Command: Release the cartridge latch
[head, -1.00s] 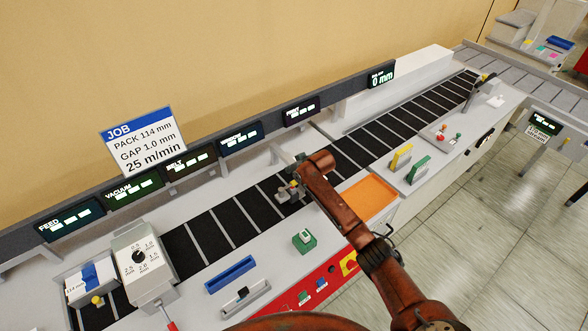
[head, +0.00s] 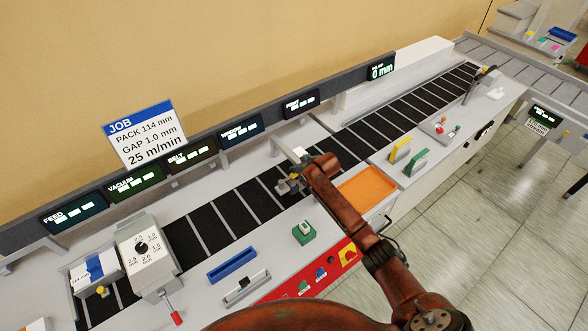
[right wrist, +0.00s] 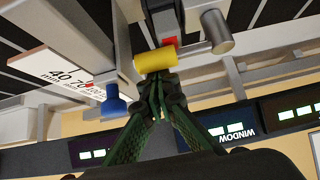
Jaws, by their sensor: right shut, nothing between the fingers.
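My right arm reaches over the black slatted conveyor belt (head: 235,213) in the head view, and the right gripper (head: 288,185) is small and partly hidden there at the arm's end. In the right wrist view the green-fingered gripper (right wrist: 157,82) is shut and empty. Its tips are right at a yellow cylindrical knob (right wrist: 155,60); I cannot tell if they touch it. A red mark (right wrist: 170,42) shows on the grey part behind the knob. A blue knob (right wrist: 115,103) is to the left and a grey cylinder (right wrist: 217,32) to the right. No part is labelled as the cartridge latch. The left gripper is out of view.
A white plate with numbers (right wrist: 75,72) is beside the blue knob. Display boxes (head: 240,128) line the rail behind the belt. An orange tray (head: 368,190), a green button box (head: 304,232) and a grey dial box (head: 145,255) are on the machine's deck.

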